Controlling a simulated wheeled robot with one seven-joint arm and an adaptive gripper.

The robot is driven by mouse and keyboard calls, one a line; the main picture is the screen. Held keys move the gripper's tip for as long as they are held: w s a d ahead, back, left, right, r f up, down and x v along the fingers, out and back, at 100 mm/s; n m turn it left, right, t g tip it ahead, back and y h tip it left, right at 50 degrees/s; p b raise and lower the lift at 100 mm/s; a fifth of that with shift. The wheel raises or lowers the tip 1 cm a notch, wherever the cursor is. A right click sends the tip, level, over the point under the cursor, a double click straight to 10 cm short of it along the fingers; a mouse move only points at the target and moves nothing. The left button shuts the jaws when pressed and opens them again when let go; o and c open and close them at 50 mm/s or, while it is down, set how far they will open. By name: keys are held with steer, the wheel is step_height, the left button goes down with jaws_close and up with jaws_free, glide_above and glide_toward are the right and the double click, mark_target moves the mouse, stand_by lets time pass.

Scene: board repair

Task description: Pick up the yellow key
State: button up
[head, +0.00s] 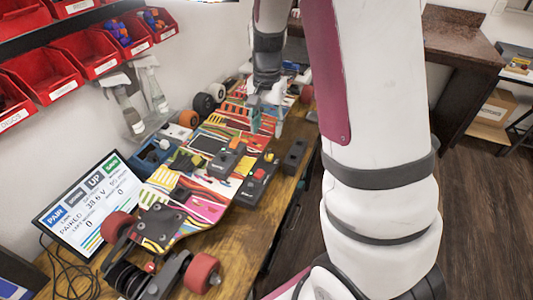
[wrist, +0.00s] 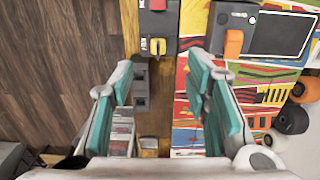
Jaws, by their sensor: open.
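The yellow key (wrist: 155,46) stands in a grey control box (wrist: 158,22) that also carries a red knob (wrist: 157,4). The key shows as a small yellow spot (head: 269,157) in the head view, on the box at the right edge of the colourful skateboard deck (head: 200,200). My gripper (wrist: 160,68) is open, with teal pads on both fingers and nothing between them. In the wrist view the key lies ahead of the gap between the fingertips, apart from both. In the head view my gripper (head: 266,115) is over the deck, farther back than the key.
A dark block (head: 294,156) sits on the wooden bench beside the box. A device with an orange part (wrist: 233,42) lies on the deck. A screen (head: 90,205), red bins (head: 90,52) and bottles (head: 154,90) line the left side. Open floor (head: 480,200) is right.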

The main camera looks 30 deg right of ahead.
mark_target(268, 151)
step_height(268, 151, down, 11)
steer(key=shift+s+r, duration=0.1)
steer(key=shift+r, duration=0.05)
jaws_close()
stand_by(0.5)
